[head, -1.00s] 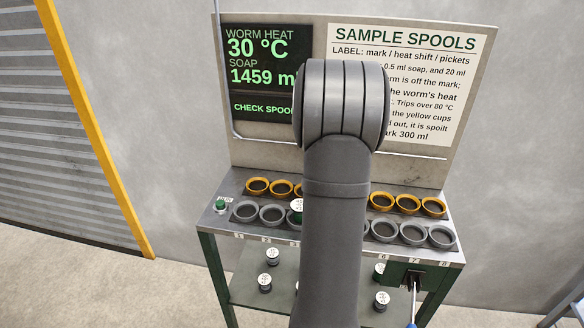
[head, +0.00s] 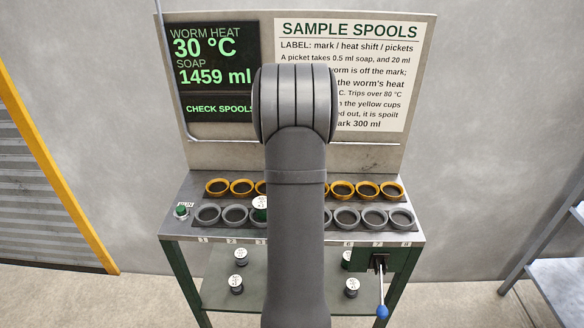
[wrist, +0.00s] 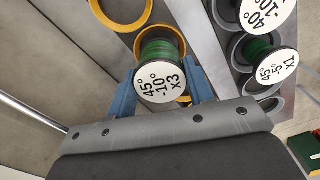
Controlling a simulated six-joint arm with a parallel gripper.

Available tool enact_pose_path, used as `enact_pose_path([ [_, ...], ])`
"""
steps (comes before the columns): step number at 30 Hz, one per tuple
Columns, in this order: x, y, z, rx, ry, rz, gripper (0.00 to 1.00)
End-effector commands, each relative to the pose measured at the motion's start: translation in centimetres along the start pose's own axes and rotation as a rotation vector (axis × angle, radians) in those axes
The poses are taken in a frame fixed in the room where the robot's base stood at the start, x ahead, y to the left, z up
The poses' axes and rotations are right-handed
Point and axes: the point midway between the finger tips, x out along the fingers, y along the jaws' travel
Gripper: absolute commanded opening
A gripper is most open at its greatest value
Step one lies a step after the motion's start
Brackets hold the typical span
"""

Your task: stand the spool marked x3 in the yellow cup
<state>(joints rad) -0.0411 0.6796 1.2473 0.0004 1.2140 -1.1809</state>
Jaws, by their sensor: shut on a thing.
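In the wrist view, my gripper (wrist: 164,86) has its blue fingers shut on the spool marked x3 (wrist: 160,76). The spool has a white end label reading 45°, -10°, x3 and green thread. The rim of a yellow cup (wrist: 185,99) shows around and behind the spool; I cannot tell whether the spool is in the cup or above it. Another yellow cup (wrist: 122,12) beside it looks empty. In the head view my arm hides my gripper and this spool; yellow cups (head: 217,188) show on both sides of the arm.
In the wrist view, a spool marked x1 (wrist: 278,66) and another spool (wrist: 262,12) stand close by, by the grey cups. In the head view, several grey cups (head: 207,214) form the front row, and spools (head: 236,281) stand on the lower shelf. A blue-knobbed lever (head: 382,311) hangs at front right.

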Motion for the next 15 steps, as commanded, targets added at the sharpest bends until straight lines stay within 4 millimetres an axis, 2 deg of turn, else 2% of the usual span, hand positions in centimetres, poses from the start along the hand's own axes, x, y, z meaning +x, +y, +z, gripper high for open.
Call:
enact_pose_path([
  [15,1.2,0.1,0.0,0.0,0.0,0.001,0.17],
])
